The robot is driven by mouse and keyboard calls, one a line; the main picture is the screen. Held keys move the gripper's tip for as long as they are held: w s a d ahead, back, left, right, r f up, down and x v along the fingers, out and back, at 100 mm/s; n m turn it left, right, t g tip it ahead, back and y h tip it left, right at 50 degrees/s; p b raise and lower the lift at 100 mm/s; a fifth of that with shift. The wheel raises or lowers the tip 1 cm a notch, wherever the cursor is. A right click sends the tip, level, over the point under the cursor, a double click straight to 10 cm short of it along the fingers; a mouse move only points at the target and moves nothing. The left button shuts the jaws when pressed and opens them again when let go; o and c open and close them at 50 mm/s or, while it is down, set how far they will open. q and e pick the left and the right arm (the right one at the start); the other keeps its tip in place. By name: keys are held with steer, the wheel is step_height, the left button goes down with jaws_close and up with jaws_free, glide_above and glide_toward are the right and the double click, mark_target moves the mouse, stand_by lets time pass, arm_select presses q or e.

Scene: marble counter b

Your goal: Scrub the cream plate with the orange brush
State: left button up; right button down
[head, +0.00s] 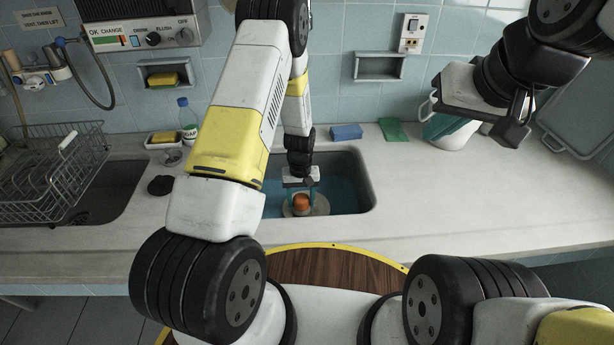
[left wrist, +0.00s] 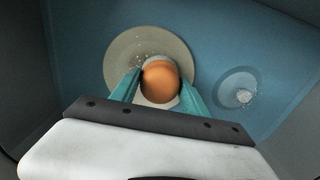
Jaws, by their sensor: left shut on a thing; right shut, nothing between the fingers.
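The cream plate (left wrist: 117,58) lies on the blue bottom of the sink, with a few white specks on it. In the head view the plate (head: 322,206) shows only partly under my left gripper. The orange brush (left wrist: 160,82) is between the teal fingers of my left gripper (left wrist: 160,88), which is shut on it. The brush is over the plate; I cannot tell whether it touches. In the head view the brush (head: 301,202) shows below my left gripper (head: 301,190). My right gripper (head: 516,128) is shut and empty, above the counter at the right.
The sink (head: 368,190) has grey walls close around my left gripper. A drain (left wrist: 243,96) is right of the plate. A blue sponge (head: 346,132), green cloth (head: 394,130) and white bucket (head: 447,128) stand behind. A dish rack (head: 50,170) is at left. The right counter is clear.

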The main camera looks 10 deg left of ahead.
arm_select(q)
steer(key=shift+f, duration=0.5)
steer(key=shift+d, duration=0.1)
steer(key=shift+w+d+r, duration=0.1)
steer(key=shift+w+d, duration=0.1)
steer(key=shift+d, duration=0.6)
steer(key=shift+w+d, duration=0.15)
steer(key=shift+d, duration=0.7)
steer(key=shift+s+a+f, duration=0.15)
steer(key=shift+a, duration=0.55)
steer(key=shift+s+a+f, duration=0.15)
steer(key=shift+a, duration=0.5)
steer(key=shift+s+a+f, duration=0.1)
steer(key=shift+s+a, duration=0.15)
steer(key=shift+a, duration=0.3)
steer(key=shift+c, duration=0.8)
